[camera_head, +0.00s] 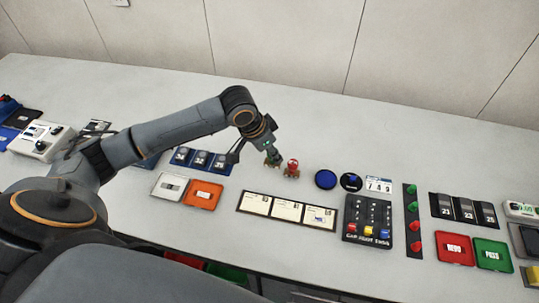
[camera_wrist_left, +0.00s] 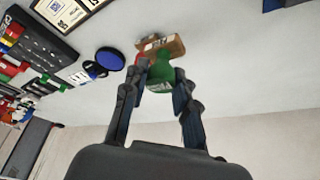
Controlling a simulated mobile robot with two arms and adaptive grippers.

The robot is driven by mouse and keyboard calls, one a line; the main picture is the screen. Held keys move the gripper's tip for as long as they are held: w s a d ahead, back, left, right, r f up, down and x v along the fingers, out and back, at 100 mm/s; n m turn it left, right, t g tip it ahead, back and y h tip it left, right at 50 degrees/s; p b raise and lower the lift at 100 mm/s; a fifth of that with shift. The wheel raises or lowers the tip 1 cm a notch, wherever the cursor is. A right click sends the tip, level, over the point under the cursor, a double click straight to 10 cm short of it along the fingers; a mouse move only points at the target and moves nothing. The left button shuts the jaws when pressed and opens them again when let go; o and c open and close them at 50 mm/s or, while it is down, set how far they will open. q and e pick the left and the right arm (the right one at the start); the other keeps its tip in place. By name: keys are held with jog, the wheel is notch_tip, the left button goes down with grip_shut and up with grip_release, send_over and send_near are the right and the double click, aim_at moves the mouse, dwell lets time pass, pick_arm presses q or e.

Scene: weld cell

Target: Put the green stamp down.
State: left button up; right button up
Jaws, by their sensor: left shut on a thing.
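My left gripper (camera_head: 272,155) is shut on the green stamp (camera_head: 271,162) near the middle of the table. In the left wrist view the green stamp (camera_wrist_left: 160,78) sits between the two fingers (camera_wrist_left: 158,88), with a brown base at its far end. The red stamp (camera_head: 291,168) stands on the table just to the right of the green one; in the wrist view it is partly hidden behind a finger. I cannot tell whether the green stamp's base touches the table. My right gripper is in neither view.
Three framed cards (camera_head: 287,208) lie in front. An orange tray (camera_head: 203,195) and blue number blocks (camera_head: 200,160) are to the left. The table (camera_head: 330,130) behind is clear.

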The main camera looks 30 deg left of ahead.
pick_arm(q)
jog(key=f, duration=0.1)
jog(key=w+a+f, duration=0.2)
jog(key=shift+w+f+p, duration=0.1)
jog(key=shift+f+p, duration=0.15)
jog(key=shift+p, duration=0.05)
notch_tip(320, 180, down, 2)
jog(key=shift+f+p, duration=0.1)
jog(key=shift+p, duration=0.55)
jog(key=shift+f, duration=0.55)
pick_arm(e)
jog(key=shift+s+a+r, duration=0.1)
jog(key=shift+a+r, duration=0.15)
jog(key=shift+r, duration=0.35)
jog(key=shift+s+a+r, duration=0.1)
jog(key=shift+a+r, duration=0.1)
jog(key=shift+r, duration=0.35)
pick_arm(q)
jog(key=shift+f, duration=0.1)
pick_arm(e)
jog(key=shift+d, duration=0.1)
pick_arm(q)
jog(key=o, duration=0.9)
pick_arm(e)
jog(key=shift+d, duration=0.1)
